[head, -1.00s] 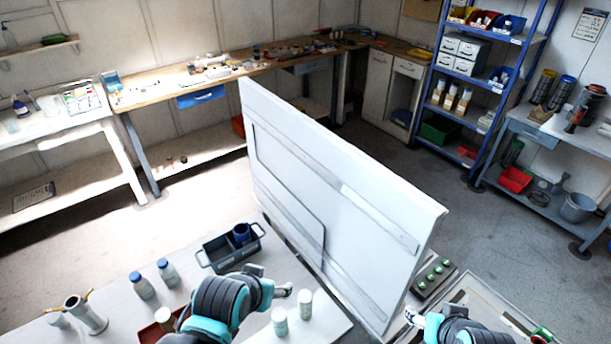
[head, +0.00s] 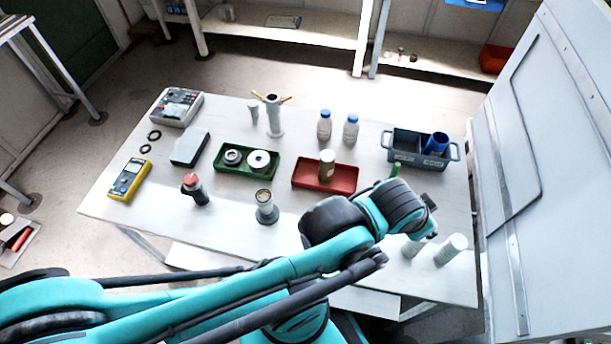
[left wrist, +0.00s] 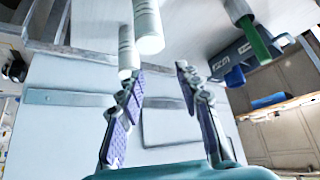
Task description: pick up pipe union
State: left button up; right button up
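I cannot tell for sure which object is the pipe union. Two round metal fittings lie in the green tray (head: 247,178), a silver one (head: 258,161) and a darker one (head: 232,157). A small grey flanged fitting (head: 266,208) stands on the table in front of that tray. My left gripper (head: 430,218) is at the table's right side, beside two white cylinders (head: 452,249). In the left wrist view my left gripper (left wrist: 160,78) is open, with nothing between its fingers. The white cylinders (left wrist: 148,25) show beyond its left finger. My right gripper is out of view.
A red tray (head: 312,190) holds a jar. A grey caddy (head: 400,155) holds a blue cylinder. Two blue-capped bottles (head: 325,127), a yellow meter (head: 129,181) and a red-topped bottle (head: 195,190) stand on the table. A tall white panel (head: 530,190) closes the right side.

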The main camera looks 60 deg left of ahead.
aim_at(267, 213)
jog(key=u, duration=0.45)
jog(key=j+u, duration=0.1)
jog(key=u, duration=1.2)
jog(key=i+u, duration=0.1)
jog(key=u, duration=0.8)
jog(key=j+z, duration=0.4)
jog(key=j, duration=0.1)
